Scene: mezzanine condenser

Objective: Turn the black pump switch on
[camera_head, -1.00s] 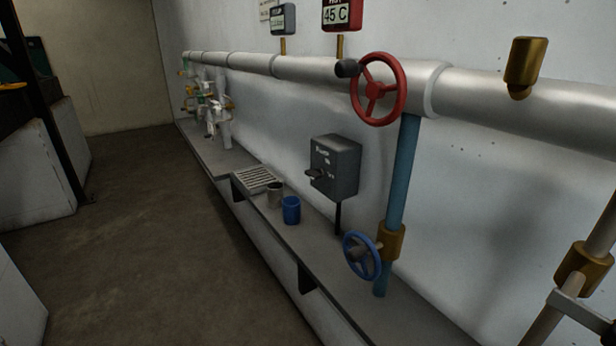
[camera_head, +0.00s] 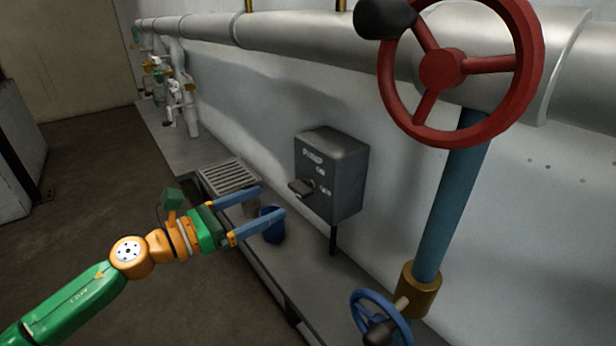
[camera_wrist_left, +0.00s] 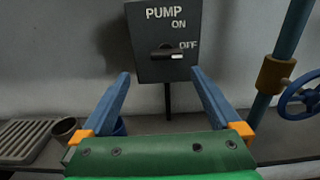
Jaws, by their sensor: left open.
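The grey pump box (camera_head: 345,178) stands on a thin post by the wall, marked PUMP, ON and OFF. Its black switch (camera_head: 300,187) is a lever on the front face. My right gripper is not in view.
A blue cup (camera_head: 273,226) and a partly hidden grey cup (camera_wrist_left: 65,128) stand on the ledge near the left gripper, beside a grate (camera_head: 230,174). A red handwheel (camera_head: 440,70) on the pipe and a blue handwheel (camera_head: 362,300) are to the right.

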